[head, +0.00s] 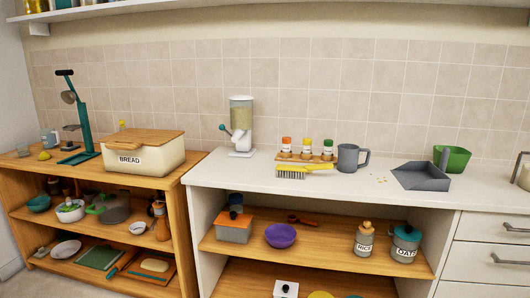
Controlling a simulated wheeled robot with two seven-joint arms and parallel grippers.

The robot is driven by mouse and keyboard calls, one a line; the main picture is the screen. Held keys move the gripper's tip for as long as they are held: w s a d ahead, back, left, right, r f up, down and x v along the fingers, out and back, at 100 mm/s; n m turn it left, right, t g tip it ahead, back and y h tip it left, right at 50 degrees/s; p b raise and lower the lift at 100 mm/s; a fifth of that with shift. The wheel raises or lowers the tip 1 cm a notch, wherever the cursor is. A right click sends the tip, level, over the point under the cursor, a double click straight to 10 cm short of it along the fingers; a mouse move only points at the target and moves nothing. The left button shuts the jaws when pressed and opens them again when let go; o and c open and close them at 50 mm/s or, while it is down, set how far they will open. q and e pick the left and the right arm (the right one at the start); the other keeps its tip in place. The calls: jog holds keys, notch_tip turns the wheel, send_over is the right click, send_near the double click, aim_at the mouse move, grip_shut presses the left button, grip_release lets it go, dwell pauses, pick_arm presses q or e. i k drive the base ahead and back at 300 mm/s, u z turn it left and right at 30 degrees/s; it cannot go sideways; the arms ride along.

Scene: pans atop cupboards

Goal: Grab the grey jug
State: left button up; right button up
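A grey jug (349,159) stands upright on the white counter, right of the middle in the head view. Its handle points to the right. A grey dustpan (421,176) lies to its right, with a small gap between them. A yellow brush (304,171) with pale bristles lies just to its left, close to it. Neither of my grippers shows in the head view.
A spice rack (305,157) with several jars stands left of the jug. A dispenser (241,127) and a bread bin (142,154) are further left. A green container (452,159) is behind the dustpan. The white counter (260,176) is clear in front of the dispenser.

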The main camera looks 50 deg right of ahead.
aim_at(347, 161)
jog(key=z, duration=0.2)
jog(key=i, duration=1.3)
jog(key=z, duration=0.75)
